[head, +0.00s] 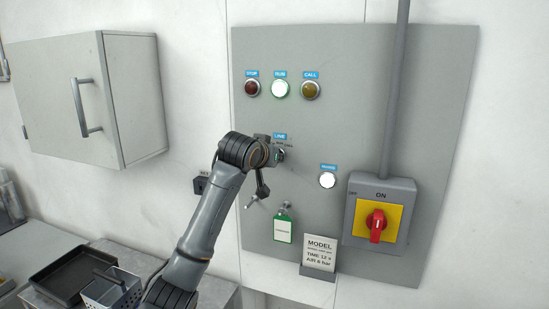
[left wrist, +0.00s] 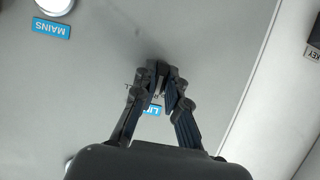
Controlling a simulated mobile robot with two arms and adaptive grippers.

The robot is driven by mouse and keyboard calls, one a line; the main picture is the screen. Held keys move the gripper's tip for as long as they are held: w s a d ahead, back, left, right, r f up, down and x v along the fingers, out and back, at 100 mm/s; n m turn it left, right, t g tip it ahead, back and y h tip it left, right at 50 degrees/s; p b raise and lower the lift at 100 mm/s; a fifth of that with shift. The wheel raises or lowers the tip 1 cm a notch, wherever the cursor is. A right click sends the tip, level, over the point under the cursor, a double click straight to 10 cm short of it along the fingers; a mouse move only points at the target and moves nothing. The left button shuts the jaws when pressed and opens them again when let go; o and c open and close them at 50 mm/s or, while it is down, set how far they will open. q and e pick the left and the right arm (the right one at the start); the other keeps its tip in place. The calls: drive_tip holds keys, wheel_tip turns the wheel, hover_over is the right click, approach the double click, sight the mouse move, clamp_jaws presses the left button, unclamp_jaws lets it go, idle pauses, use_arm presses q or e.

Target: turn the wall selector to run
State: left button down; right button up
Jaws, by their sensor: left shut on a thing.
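The wall selector (head: 280,155) sits under the blue LINE label (head: 280,136) on the grey panel. My left gripper (head: 274,155) reaches it from the left and hides most of it. In the left wrist view my left gripper (left wrist: 160,85) is shut on the selector knob, close to the panel, and the LINE label shows partly between the fingers. The direction the knob points cannot be told. The RUN lamp (head: 280,88) is bright with a green rim. The STOP lamp (head: 252,88) is dark red. My right gripper is not in view.
The amber CALL lamp (head: 311,90) and the bright MAINS lamp (head: 328,180) are on the panel. A red rotary switch (head: 376,226) on a yellow plate is at lower right, under a grey conduit (head: 397,90). A green-and-white tag (head: 283,229) hangs below the selector. A wall cabinet (head: 135,95) is left.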

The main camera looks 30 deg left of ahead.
use_arm(q)
drive_tip(key=c, duration=1.4)
unclamp_jaws()
drive_tip(key=v, duration=1.2)
